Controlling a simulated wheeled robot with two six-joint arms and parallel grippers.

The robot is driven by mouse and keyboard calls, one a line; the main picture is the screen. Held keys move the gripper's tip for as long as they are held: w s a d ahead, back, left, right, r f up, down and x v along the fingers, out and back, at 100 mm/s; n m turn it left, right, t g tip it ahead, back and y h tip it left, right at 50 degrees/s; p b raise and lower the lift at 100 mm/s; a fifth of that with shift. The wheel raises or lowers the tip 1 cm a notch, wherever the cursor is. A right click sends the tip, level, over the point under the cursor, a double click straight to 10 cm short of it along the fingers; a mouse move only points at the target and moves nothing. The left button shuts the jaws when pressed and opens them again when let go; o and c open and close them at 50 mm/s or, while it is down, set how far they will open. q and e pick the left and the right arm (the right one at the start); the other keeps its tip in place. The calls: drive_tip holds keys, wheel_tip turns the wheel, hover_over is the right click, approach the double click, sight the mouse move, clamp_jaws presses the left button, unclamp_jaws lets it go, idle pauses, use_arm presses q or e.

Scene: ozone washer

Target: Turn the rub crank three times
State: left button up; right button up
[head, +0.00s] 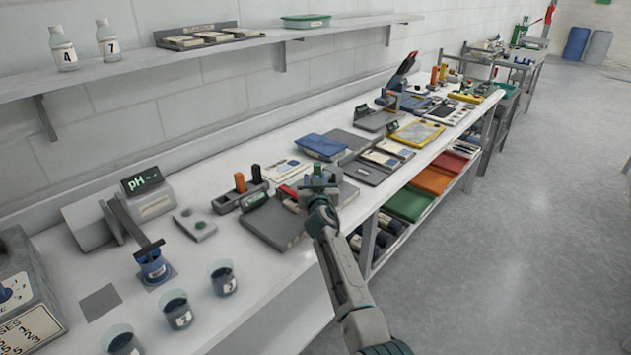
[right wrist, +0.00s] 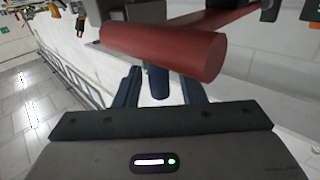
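My right gripper (head: 318,190) reaches over the bench beside a dark grey flat device (head: 272,226). In the right wrist view its two dark fingers (right wrist: 158,92) stand apart. A dark blue upright peg (right wrist: 159,82) shows between them, with what looks like a gap on each side. A thick red cylinder (right wrist: 170,45) lies across the view just beyond the fingers. A small red part (head: 288,192) shows left of the gripper in the head view. I cannot tell for sure which part is the rub crank; the gripper hides much of this spot. My left gripper is not in view.
A holder with orange and black handles (head: 240,196) stands left of the gripper. A blue box (head: 320,146) and a white card (head: 287,167) lie behind. A pH meter (head: 146,192) and several jars (head: 223,279) are nearer. Open floor (head: 540,220) lies at the right.

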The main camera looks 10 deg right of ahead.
drive_tip(key=shift+s, duration=0.1)
drive_tip(key=shift+s+p, duration=0.15)
drive_tip(key=shift+p, duration=0.15)
drive_tip(key=s+a+p, duration=0.1)
drive_tip(key=s+p, duration=0.4)
drive_tip(key=s, duration=0.5)
drive_tip(key=shift+s, duration=0.15)
